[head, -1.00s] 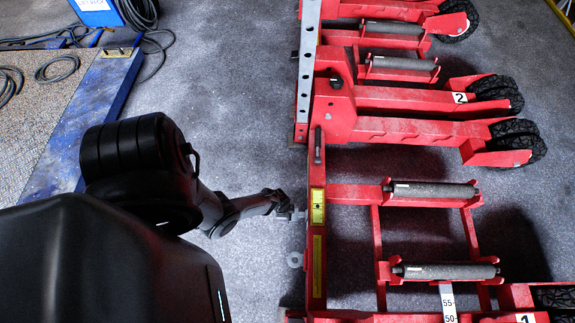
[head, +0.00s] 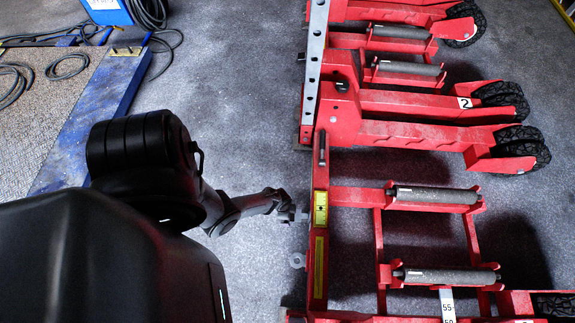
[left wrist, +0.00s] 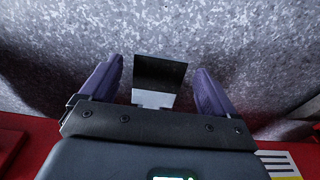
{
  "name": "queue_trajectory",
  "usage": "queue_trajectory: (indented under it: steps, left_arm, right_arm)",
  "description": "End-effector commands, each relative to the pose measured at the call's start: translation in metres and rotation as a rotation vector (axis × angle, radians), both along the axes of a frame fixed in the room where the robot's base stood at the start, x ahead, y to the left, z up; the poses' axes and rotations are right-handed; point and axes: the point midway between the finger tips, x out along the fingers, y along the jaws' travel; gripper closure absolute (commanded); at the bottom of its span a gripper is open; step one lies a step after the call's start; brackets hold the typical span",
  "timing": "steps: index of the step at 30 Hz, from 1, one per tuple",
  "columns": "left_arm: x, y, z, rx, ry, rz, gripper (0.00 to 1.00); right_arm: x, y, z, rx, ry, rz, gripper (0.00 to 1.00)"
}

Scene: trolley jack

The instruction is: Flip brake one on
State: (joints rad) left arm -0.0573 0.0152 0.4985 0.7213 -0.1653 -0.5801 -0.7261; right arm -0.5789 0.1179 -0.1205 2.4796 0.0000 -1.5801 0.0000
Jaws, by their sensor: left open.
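The red trolley jack (head: 319,255) fills the right of the head view. Its label "1" (head: 527,321) is at the bottom edge. A small grey tab (head: 300,215) sticks out from the left side of the frame, beside a yellow label. I cannot tell for certain that it is brake one. My left gripper (head: 284,208) is at this tab. In the left wrist view the gripper (left wrist: 158,66) is open, its two purple fingers on either side of a dark plate with a pale lower edge (left wrist: 153,98). Contact is unclear. My right gripper is in no view.
A second grey tab (head: 297,261) sits lower on the same red side. A wheel section labelled "2" (head: 464,103) is farther back. A blue-edged platform (head: 92,118) and black cables lie at left. Grey floor between them is clear.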

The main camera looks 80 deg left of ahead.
Motion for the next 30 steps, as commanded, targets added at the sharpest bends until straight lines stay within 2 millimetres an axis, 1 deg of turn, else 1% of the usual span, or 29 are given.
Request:
queue_trajectory:
  steps: [1, 6, 12, 15, 21, 30]
  left_arm:
    - [-0.002, 0.001, 0.014, 0.001, 0.002, -0.001, 0.11]
    - [-0.006, 0.002, 0.041, 0.000, 0.002, -0.002, 0.11]
    - [-0.011, 0.004, 0.068, 0.001, 0.003, 0.000, 0.11]
    - [-0.013, 0.004, 0.078, 0.000, 0.004, 0.000, 0.11]
    - [-0.015, 0.005, 0.088, 0.000, 0.005, 0.000, 0.11]
    - [-0.015, 0.005, 0.089, 0.000, 0.005, 0.001, 0.11]
  right_arm:
    - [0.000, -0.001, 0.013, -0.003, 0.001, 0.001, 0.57]
    - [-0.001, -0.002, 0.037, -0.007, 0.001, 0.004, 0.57]
    - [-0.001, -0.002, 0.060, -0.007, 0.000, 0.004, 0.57]
    - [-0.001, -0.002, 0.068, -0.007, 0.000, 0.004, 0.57]
    - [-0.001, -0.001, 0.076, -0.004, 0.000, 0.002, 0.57]
    - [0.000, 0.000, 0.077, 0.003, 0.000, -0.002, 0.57]
